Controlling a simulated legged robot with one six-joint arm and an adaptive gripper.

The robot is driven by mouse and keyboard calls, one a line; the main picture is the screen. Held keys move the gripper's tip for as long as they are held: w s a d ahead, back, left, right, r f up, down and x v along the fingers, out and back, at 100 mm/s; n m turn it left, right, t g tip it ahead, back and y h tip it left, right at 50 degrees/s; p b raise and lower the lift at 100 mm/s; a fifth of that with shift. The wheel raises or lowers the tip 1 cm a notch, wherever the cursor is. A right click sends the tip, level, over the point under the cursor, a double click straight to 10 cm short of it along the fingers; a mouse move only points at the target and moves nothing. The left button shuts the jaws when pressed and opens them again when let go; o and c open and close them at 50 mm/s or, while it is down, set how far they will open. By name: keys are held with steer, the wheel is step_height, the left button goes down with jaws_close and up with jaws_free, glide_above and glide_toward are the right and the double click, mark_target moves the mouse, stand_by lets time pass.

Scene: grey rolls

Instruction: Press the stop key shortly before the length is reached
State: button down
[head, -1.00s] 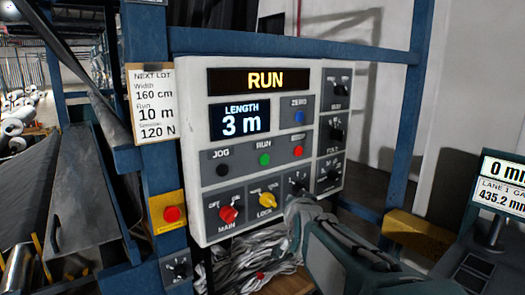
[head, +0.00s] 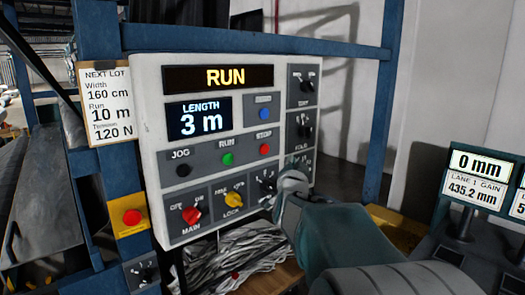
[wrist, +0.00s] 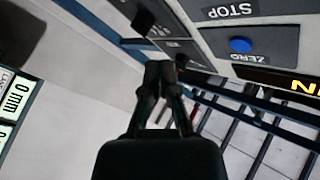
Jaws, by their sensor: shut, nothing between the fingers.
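The control panel (head: 145,95) stands ahead with its display reading RUN (head: 225,77). The length readout (head: 200,119) shows 3 m. The red stop key (head: 264,149) sits at the right of the key row, beside the green run key (head: 227,158) and the black jog key (head: 183,170). The lot card (head: 106,105) reads width 160 cm, run 10 m, tension 120 N. My gripper (head: 292,180) is in front of the panel's lower right, below and right of the stop key, and hides part of a selector there. In the wrist view my gripper (wrist: 160,68) is shut and empty.
A blue zero key (head: 264,113) sits above the stop key. A red button on a yellow box (head: 132,216) is at lower left. Readouts at right show 0 mm (head: 481,164) and 435.2 mm (head: 470,189). A blue frame post (head: 385,90) stands right of the panel.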

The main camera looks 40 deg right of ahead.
mark_target(271, 146)
steer(key=shift+w+f, duration=0.1)
steer(key=shift+w, duration=3.95)
steer(key=shift+a, duration=0.25)
steer(key=shift+d, duration=0.15)
steer(key=shift+w, duration=0.35)
